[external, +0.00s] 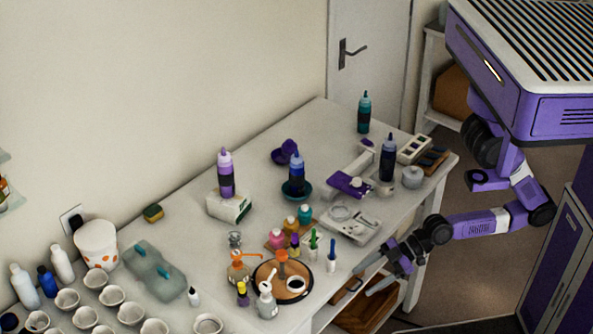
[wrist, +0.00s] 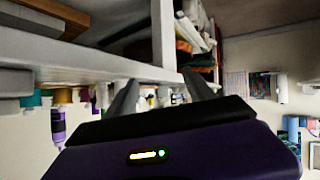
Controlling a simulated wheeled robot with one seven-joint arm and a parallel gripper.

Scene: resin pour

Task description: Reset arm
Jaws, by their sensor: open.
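My arm reaches in from the right in the external view. My gripper (external: 372,282) is at the front edge of the white table (external: 185,225), beside the round wooden tray. Its two fingers are spread, with nothing seen between them. In the wrist view my gripper (wrist: 160,97) shows two dark fingers apart, pointing towards the table's edge and the bottles beyond. The wrist picture is turned, so the table top runs along its upper part.
A white scale (external: 348,224), a dark bottle (external: 387,160) and several resin bottles stand behind. White cups (external: 112,295) fill the left.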

